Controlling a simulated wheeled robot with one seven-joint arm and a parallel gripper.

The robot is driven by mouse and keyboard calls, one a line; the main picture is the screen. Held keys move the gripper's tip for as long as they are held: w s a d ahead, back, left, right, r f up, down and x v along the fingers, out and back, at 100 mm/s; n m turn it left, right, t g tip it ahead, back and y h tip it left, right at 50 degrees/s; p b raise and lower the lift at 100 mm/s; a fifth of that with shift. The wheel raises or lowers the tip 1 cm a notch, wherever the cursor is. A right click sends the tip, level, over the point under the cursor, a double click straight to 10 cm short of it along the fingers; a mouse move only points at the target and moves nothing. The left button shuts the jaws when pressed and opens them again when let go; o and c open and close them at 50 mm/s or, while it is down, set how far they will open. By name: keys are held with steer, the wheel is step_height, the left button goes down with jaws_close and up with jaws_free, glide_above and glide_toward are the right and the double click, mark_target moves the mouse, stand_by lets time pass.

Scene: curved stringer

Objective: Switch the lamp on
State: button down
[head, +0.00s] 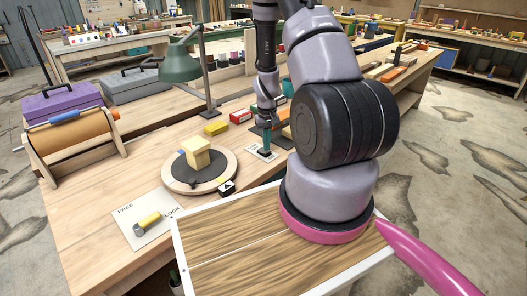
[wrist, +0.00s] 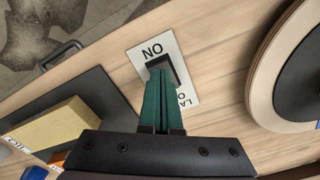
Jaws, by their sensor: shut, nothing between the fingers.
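The green desk lamp (head: 181,66) stands at the back of the bench, and I see no glow under its shade. Its switch plate (head: 261,154) is a small white card on the bench top. In the wrist view the plate (wrist: 186,88) reads "ON" at its upper end, with partly hidden lettering at its lower end. A black switch (wrist: 174,66) sits near the ON lettering, partly covered by my fingers. My gripper (head: 266,146) is shut and empty, pointing down at the switch; its green fingertips (wrist: 159,74) overlap the switch. I cannot tell whether they touch it.
A round turntable (head: 172,186) with a yellow block (head: 196,154) is left of the plate. A FREE/LOCK card with a yellow handle (head: 147,222) lies nearer the front. A dark board with a tan block (wrist: 48,124) lies beside the plate. Red and yellow boxes stand behind.

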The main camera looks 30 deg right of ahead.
steer(key=shift+f, duration=0.55)
steer(key=shift+r, duration=3.5)
steer(key=s+a+r+m+t+y, duration=0.1)
steer(key=a+r+t, duration=0.15)
steer(key=r, duration=0.95)
steer(key=s+a+r+t, duration=0.1)
steer(key=a+r, duration=0.3)
steer(key=r, duration=0.8)
steer(key=s+a+r+t, duration=0.2)
steer(key=s+a+r, duration=0.1)
steer(key=s+r, duration=0.5)
steer(key=s+a+r+m+t+y, duration=0.1)
steer(key=s+a+r, duration=0.2)
steer(key=s+r, duration=0.6)
steer(key=shift+s+a+t, duration=0.3)
steer(key=shift+a+t, duration=0.05)
steer(key=shift+a, duration=0.05)
